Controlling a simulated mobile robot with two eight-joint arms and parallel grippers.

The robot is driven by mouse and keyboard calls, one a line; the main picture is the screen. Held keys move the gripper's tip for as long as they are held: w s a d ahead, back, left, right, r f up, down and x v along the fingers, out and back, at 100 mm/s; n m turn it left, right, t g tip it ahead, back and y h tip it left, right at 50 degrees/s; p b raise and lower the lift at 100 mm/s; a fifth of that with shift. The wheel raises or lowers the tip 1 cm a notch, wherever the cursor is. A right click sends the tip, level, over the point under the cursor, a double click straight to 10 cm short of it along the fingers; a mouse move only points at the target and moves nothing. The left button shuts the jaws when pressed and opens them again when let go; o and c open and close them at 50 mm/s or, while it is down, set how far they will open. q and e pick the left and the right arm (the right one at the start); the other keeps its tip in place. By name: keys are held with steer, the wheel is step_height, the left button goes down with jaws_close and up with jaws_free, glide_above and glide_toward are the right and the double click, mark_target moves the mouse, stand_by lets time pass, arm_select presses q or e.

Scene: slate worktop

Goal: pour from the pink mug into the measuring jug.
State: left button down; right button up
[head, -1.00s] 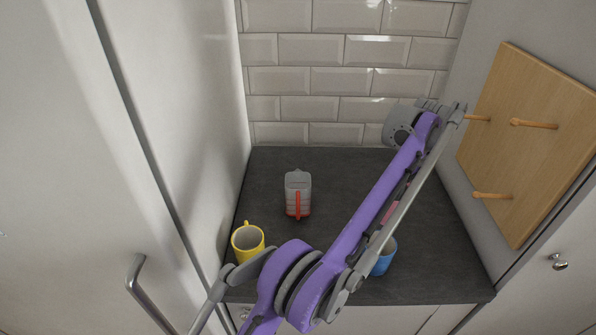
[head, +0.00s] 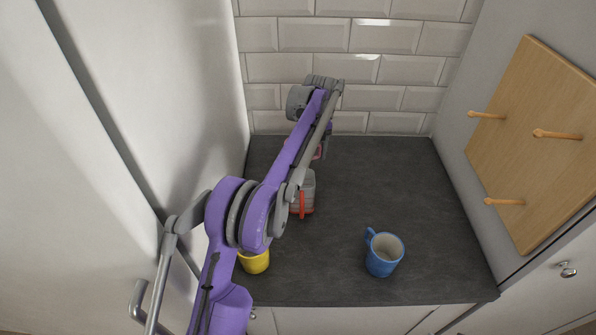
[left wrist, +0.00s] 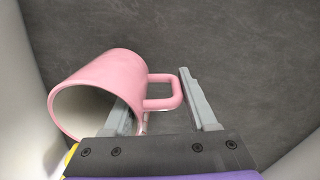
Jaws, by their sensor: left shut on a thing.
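The pink mug (left wrist: 100,85) fills the left of the left wrist view, its mouth towards the lower left and its handle on the right. My left gripper (left wrist: 160,105) is shut on it, with one finger by the rim and the other past the handle. In the head view only a bit of the pink mug (head: 317,153) shows behind my purple arm. The measuring jug (head: 307,182), clear with a red handle and red base, stands on the worktop below it, partly hidden by the arm. My right gripper is out of view.
A yellow mug (head: 255,263) stands at the front left, partly behind my arm. A blue mug (head: 384,258) stands at the front right. Tall cabinet fronts close in the left, and a peg board (head: 535,150) hangs on the right. The worktop (head: 390,180) is clear between.

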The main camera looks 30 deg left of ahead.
arm_select(q)
steer(key=shift+a+f, duration=0.25)
steer(key=shift+a, duration=0.9)
steer(key=shift+s, duration=0.1)
steer(key=shift+d, duration=0.1)
